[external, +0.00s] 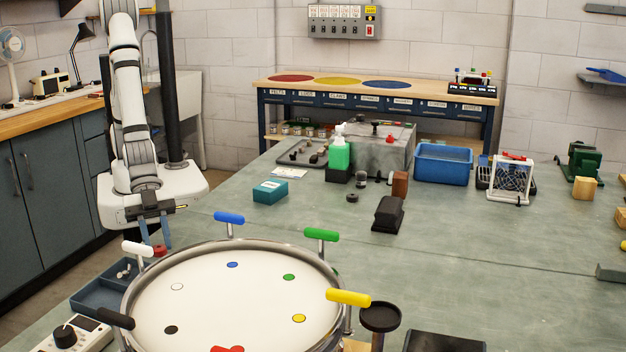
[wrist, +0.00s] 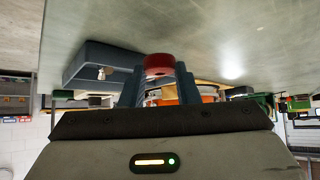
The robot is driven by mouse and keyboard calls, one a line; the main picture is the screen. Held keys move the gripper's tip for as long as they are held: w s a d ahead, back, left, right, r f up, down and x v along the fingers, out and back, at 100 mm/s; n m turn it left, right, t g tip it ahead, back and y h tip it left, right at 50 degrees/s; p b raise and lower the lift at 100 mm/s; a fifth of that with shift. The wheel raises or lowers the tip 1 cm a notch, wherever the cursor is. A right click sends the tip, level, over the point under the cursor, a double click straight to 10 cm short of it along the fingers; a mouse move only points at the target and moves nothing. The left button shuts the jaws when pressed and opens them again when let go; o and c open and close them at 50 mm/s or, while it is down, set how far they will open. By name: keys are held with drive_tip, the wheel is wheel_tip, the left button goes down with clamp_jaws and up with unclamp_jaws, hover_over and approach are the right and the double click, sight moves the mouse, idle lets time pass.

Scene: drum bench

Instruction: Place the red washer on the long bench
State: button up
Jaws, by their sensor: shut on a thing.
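The red washer (wrist: 160,65) is between the fingertips of my gripper (wrist: 158,80) in the wrist view. My gripper is shut on it. In the external view my gripper (external: 155,235) points down beside the drum's upper left, and a bit of the red washer (external: 159,250) shows below the fingers. The frames do not clearly show whether the washer touches the surface below. A bench with a wooden top and blue drawers (external: 375,92) stands at the back wall. A large grey-green table (external: 480,250) fills the foreground. No label marks either as the long bench.
A round drum (external: 215,290) with coloured handles stands close to my gripper. A blue-grey tray (external: 95,295) lies left of it. A teal box (external: 270,191), a green bottle (external: 339,155) and a blue bin (external: 443,165) stand farther back. The table's right middle is mostly clear.

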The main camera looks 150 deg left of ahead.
drive_tip(key=shift+s+d, duration=0.3)
drive_tip(key=shift+d, duration=0.25)
